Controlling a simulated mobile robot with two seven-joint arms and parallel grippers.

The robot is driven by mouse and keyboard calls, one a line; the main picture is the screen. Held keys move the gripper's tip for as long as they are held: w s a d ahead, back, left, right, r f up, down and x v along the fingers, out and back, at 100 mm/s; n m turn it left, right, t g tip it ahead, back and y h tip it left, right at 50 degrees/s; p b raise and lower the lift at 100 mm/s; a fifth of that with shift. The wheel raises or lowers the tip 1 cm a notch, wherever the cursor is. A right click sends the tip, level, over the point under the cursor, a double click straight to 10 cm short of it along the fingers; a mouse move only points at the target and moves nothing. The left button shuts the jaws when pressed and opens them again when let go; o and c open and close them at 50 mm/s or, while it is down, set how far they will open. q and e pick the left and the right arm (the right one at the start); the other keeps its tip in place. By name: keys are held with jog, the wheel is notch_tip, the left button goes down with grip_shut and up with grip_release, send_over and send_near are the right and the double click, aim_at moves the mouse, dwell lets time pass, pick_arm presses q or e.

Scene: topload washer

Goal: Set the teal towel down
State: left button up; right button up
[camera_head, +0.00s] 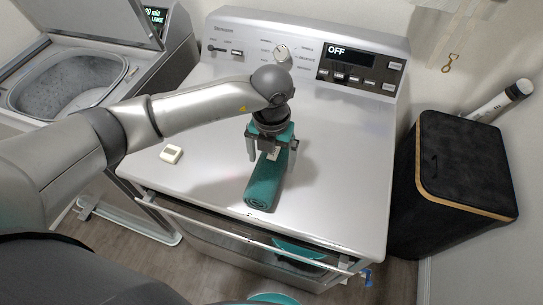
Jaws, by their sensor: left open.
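The teal towel (264,187) is rolled up and lies on the white top of the dryer-like machine (345,185), near its front edge. My left gripper (271,165) points down over the towel's far part, with one finger on each side of it. Its jaws are open, and the palm hides some of the towel's far end. I cannot tell whether the fingers touch the towel. My right gripper is not in view.
A small white timer (171,154) lies left of the towel. The control panel (360,68) reads OFF. An open topload washer (66,82) stands at left. A black hamper (465,170) stands at right, with a white tube (498,102) behind it. The machine top's right side is clear.

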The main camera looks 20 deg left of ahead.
aim_at(272, 158)
pick_arm(q)
notch_tip(272, 158, up, 12)
jog(key=shift+r, duration=0.15)
dwell(0.6)
